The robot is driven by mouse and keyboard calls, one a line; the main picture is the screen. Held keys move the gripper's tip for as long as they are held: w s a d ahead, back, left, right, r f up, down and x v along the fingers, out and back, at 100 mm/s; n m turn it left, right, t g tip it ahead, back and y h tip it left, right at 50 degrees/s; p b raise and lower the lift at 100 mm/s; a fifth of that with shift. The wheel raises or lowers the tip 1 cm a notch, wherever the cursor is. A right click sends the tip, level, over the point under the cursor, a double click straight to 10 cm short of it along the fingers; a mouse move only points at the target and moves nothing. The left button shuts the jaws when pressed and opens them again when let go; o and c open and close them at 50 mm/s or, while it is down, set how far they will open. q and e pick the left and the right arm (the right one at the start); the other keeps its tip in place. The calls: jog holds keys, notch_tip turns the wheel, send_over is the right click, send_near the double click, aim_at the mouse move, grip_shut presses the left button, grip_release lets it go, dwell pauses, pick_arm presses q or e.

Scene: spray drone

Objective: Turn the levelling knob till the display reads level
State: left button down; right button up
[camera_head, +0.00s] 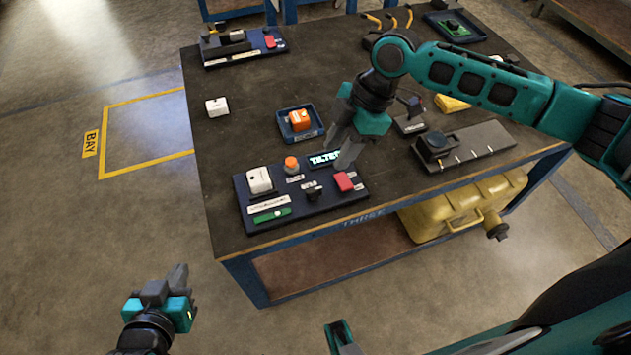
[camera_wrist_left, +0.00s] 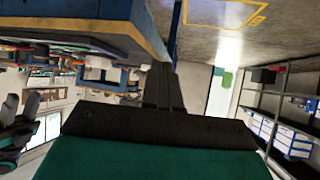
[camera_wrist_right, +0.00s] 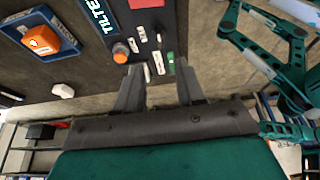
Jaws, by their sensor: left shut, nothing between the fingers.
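The dark blue levelling panel (camera_head: 295,222) lies at the table's near left corner. Its lit display (camera_head: 325,157) reads "TILTE", the rest hidden behind my right gripper; it also shows in the right wrist view (camera_wrist_right: 97,15). An orange round knob (camera_head: 291,164) and a smaller black knob (camera_head: 314,194) sit on the panel; I cannot read which is the levelling one. My right gripper (camera_head: 338,152) is open and empty above the panel's right part, apart from both knobs. The orange knob (camera_wrist_right: 121,52) is left of its fingers in the right wrist view. My left gripper (camera_head: 180,272) is shut and empty, off the table.
The panel also bears a white block (camera_head: 259,180), a red button (camera_head: 345,181) and a green strip (camera_head: 271,214). An orange block in a blue tray (camera_head: 283,130) stands behind. A black device (camera_head: 465,145) lies right.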

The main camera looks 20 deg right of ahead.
aim_at(315, 189)
jog(key=b+x, duration=0.2)
jog(key=x, duration=0.9)
jog(key=shift+a+f, duration=0.15)
jog(key=shift+f, duration=0.05)
grip_shut()
